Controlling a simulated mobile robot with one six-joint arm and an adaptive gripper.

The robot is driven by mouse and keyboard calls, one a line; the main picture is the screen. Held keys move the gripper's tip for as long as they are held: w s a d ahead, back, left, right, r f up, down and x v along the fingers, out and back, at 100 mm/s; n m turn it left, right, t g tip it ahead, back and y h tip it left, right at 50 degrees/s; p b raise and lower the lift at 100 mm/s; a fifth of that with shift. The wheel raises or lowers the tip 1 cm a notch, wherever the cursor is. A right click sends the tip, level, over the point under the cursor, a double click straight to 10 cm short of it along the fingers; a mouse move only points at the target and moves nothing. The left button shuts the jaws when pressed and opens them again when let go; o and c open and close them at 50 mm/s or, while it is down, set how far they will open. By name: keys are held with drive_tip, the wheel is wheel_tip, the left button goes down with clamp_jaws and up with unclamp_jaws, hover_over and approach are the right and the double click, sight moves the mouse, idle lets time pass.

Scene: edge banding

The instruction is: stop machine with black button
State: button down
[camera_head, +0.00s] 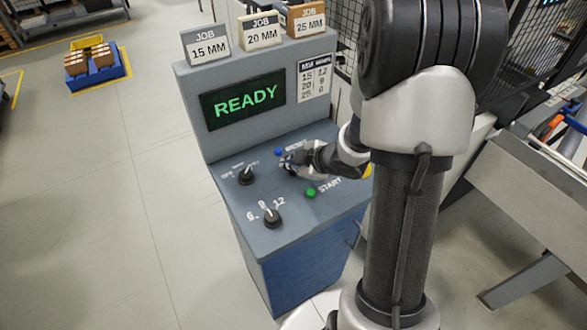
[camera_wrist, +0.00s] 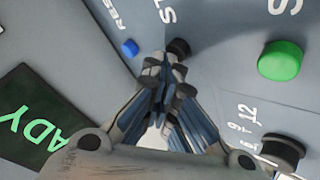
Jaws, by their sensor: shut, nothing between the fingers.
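The grey control console (camera_head: 225,215) has a screen (camera_head: 243,102) reading READY in green. In the wrist view, the black button (camera_wrist: 179,47) sits on the panel between a blue button and a green button. My gripper (camera_wrist: 167,72) is shut and empty, its fingertips right by the black button. I cannot tell whether they touch it. In the head view my gripper (camera_head: 287,163) is low over the panel and largely hides the black button. The green START button (camera_head: 311,193) also shows in the wrist view (camera_wrist: 281,61).
The blue reset button (camera_head: 279,151) is close behind my gripper. Two black knobs, one upper (camera_head: 246,175) and one lower (camera_head: 272,217), stand up on the panel's left. Three job signs (camera_head: 262,31) stand on top of the console. A grey machine frame (camera_head: 525,190) is at right.

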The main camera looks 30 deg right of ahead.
drive_tip(key=shift+r+p, duration=0.65)
drive_tip(key=shift+r, duration=0.1)
drive_tip(key=shift+r, duration=0.1)
wheel_tip(320, 180, up, 5)
drive_tip(key=p, duration=0.5)
idle(0.4)
wheel_tip(320, 180, up, 8)
drive_tip(key=f+m+h+b, duration=0.1)
drive_tip(key=m+h+b, duration=0.2)
drive_tip(key=m+h, duration=0.1)
hover_over(292, 172)
drive_tip(key=s+d, duration=0.1)
drive_tip(key=s, duration=0.1)
drive_tip(key=s+a+r+m+g+h+b, duration=0.2)
drive_tip(key=s+r+m, duration=0.15)
drive_tip(key=s, duration=0.25)
drive_tip(key=s+a+m+g+y+b, duration=0.1)
drive_tip(key=s+a+m+y, duration=0.1)
drive_tip(key=s+a, duration=0.4)
drive_tip(key=s+a+m+g+y+b, duration=0.1)
drive_tip(key=s+a+m, duration=0.1)
drive_tip(key=s+a, duration=0.4)
drive_tip(key=s, duration=0.5)
drive_tip(key=shift+s+a+r+y+b, duration=0.15)
drive_tip(key=shift+a+r+y+b, duration=0.1)
drive_tip(key=shift+y+b, duration=0.15)
